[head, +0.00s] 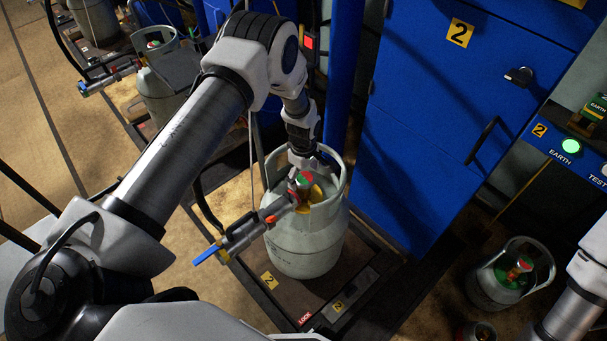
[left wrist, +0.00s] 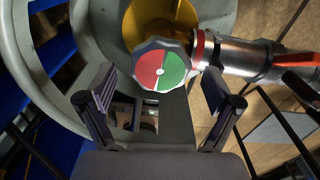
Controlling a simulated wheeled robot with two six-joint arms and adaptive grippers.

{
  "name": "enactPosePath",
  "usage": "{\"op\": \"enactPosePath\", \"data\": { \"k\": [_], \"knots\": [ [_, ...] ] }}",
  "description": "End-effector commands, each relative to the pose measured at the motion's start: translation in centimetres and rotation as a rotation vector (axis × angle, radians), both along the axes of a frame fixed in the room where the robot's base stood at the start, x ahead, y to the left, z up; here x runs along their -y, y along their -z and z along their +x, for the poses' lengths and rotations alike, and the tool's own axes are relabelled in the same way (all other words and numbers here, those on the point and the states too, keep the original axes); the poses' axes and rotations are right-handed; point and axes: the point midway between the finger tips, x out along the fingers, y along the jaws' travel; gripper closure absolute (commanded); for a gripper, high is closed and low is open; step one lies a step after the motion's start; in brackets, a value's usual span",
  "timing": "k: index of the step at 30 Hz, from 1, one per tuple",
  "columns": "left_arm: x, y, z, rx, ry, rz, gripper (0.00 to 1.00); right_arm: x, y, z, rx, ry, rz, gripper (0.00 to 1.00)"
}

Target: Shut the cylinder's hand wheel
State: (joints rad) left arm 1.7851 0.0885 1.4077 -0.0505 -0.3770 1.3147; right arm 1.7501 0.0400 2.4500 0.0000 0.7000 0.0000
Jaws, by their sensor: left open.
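The grey-green gas cylinder (head: 305,241) stands upright on a scale platform, with a collar around its top. Its hand wheel (head: 303,180), red and green, sits inside the collar. In the left wrist view the hand wheel (left wrist: 161,75) shows a red half on the left and a green half on the right. My left gripper (head: 303,165) is above the cylinder's collar, pointing down. In the left wrist view the left gripper (left wrist: 160,95) is open, with one finger to each side below the wheel; I see no contact. My right gripper is out of view.
A filling hose coupling with a blue lever (head: 207,254) joins the valve from the left. The scale platform (head: 284,301) carries a LOCK label. A blue cabinet (head: 425,120) stands to the right. Other cylinders stand at bottom right (head: 488,285) and upper left (head: 168,101).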

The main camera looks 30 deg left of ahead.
Motion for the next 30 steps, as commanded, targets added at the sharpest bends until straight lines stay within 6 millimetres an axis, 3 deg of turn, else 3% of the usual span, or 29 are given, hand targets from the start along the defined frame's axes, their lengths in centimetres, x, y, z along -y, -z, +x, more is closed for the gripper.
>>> {"op": "enactPosePath", "data": {
  "k": [2, 6, 7, 20, 30],
  "knots": [
    [0.0, -0.02, 0.0, 0.0, 0.0, 0.0, 0.13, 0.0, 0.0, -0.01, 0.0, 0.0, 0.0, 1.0],
    [0.0, -0.02, 0.0, 0.0, 0.0, 0.0, 0.63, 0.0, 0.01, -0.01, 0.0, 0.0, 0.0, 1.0],
    [0.0, -0.02, 0.0, 0.0, 0.0, 0.0, 0.7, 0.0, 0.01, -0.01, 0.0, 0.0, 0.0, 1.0],
    [0.01, 0.01, 0.03, 0.001, 0.042, 0.0, 0.7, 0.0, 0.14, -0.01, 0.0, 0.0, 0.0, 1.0],
    [0.03, 0.04, 0.15, 0.001, 0.248, 0.001, 0.7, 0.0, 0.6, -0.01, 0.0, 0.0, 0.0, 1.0]
  ]
}}
